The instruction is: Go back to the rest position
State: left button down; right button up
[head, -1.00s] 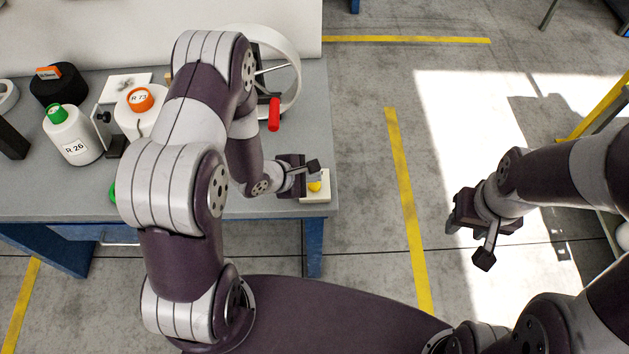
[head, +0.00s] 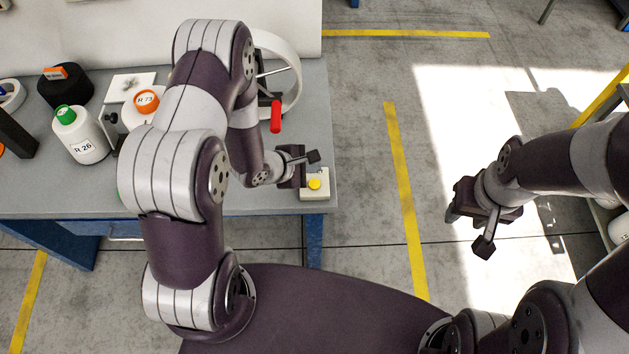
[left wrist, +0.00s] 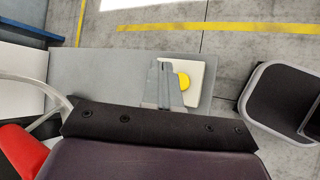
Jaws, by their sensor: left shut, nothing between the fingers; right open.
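My left gripper (head: 306,160) is shut and empty above the right end of the workbench. It is just behind a cream box with a yellow button (head: 315,184) in the head view. The left wrist view shows its closed fingers (left wrist: 165,84) beside the yellow button (left wrist: 184,81); I cannot tell the exact height between them. My right gripper (head: 467,230) is open and empty over the floor at the right, with its fingers spread apart.
Floor between bench and right arm is clear.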

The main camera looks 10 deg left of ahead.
dwell(0.3)
pick_arm(q)
jog(key=s+f+m, duration=0.1)
jog(key=s+a+f+m+g+y, duration=0.1)
jog(key=m, duration=0.1)
jog(key=s+a+m+g, duration=0.1)
jog(key=m, duration=0.1)
jog(key=shift+s+a+f+y, duration=0.15)
jog(key=shift+f+y, duration=0.15)
jog(key=shift+f, duration=0.1)
jog(key=s+a+r+m+g+y+b, duration=0.1)
jog(key=s+a+r+m+g+y, duration=0.15)
jog(key=s+a+m, duration=0.35)
jog(key=s+d+r+m+g+y+b, duration=0.1)
jog(key=s+d+r+m+b, duration=0.2)
jog(key=r+m, duration=0.5)
notch_tip(320, 180, up, 4)
jog(key=shift+s+m+b, duration=0.3)
jog(key=shift+s+b, duration=0.05)
jog(key=shift+b, duration=0.2)
jog(key=shift+s+y, duration=0.1)
jog(key=shift+y, duration=0.15)
